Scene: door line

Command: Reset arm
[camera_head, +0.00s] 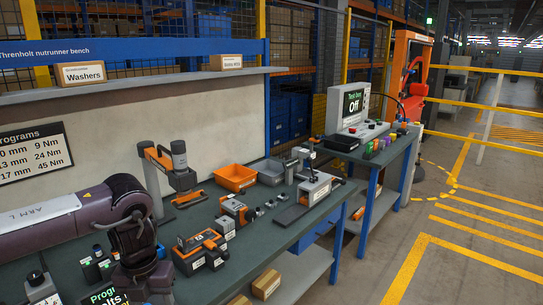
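My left arm (50,218), dark purple and marked "ARM L", comes in from the left over the green bench top (275,235). It bends downward near the bench's front left, and its lower links run down toward the bottom edge of the view. No fingers of my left gripper can be made out. My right arm and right gripper are not in view.
On the bench stand an orange-and-black tool (200,250), an orange bin (235,177), a grey bin (270,172), a black-and-orange stand (172,170) and a grey press-like fixture (313,185). Marked floor (470,255) lies clear at right.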

